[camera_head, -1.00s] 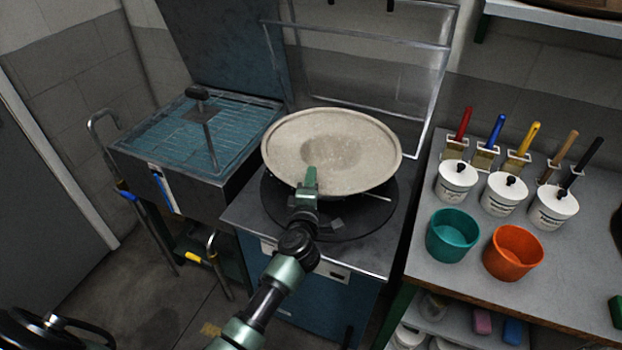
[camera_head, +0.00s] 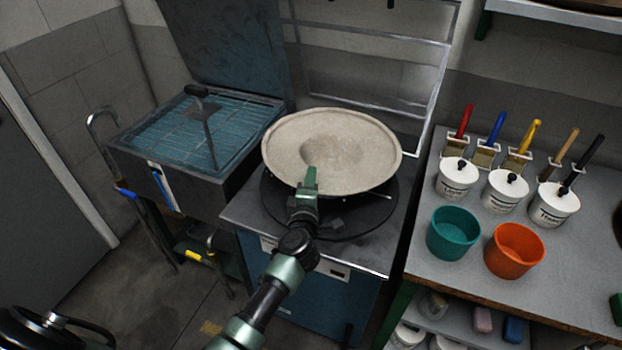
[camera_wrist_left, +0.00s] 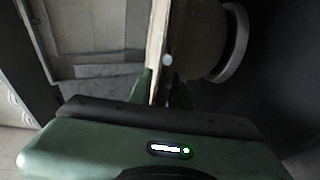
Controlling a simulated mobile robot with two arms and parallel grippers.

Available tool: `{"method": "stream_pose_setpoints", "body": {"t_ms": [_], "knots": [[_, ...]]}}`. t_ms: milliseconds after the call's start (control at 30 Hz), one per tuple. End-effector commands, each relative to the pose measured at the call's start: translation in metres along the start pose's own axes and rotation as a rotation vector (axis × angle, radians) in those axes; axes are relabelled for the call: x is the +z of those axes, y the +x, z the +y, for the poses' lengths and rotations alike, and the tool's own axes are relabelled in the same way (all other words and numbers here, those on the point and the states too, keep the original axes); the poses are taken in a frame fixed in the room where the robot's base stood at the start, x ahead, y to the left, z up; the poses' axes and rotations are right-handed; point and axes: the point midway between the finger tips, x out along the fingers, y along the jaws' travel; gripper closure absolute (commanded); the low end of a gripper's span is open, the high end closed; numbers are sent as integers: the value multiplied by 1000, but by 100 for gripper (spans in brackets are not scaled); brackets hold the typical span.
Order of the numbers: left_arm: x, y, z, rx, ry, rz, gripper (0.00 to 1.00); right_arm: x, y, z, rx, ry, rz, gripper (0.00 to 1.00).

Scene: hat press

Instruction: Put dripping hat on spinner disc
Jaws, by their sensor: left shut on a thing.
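The hat (camera_head: 355,140) is pale grey-beige, wide-brimmed, and shows its hollow inside up in the head view. My left gripper (camera_head: 309,183) is shut on the near edge of its brim. In the left wrist view the brim (camera_wrist_left: 157,45) runs edge-on between the fingers (camera_wrist_left: 165,92), with the crown to its right. The dark round spinner disc (camera_head: 340,222) lies on top of the blue cabinet, below the hat. The hat covers the disc's far part. I cannot tell whether the hat touches the disc. My right gripper is not in view.
A blue-topped box with a wire grid (camera_head: 185,145) stands left of the cabinet (camera_head: 300,285). A clear framed guard (camera_head: 365,75) rises behind the disc. On the right bench (camera_head: 440,275) are a teal bowl (camera_head: 453,233), an orange bowl (camera_head: 513,251), white pots and several brushes.

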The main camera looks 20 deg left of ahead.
Motion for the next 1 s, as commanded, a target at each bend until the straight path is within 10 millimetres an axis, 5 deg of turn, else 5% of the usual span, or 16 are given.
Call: {"method": "stream_pose_setpoints", "body": {"t_ms": [333, 400, 467, 800, 1000], "knots": [[0, 0, -2, 1, 0, 0, 100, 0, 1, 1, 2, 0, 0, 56], [0, 0, -2, 1, 0, 0, 68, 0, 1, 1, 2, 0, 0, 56], [0, 0, -2, 1, 0, 0, 56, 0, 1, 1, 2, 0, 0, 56], [0, -2, -3, -1, 1, 0, 56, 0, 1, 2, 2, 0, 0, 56], [0, -30, -3, -2, 0, 0, 56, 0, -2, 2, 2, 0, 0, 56]]}}
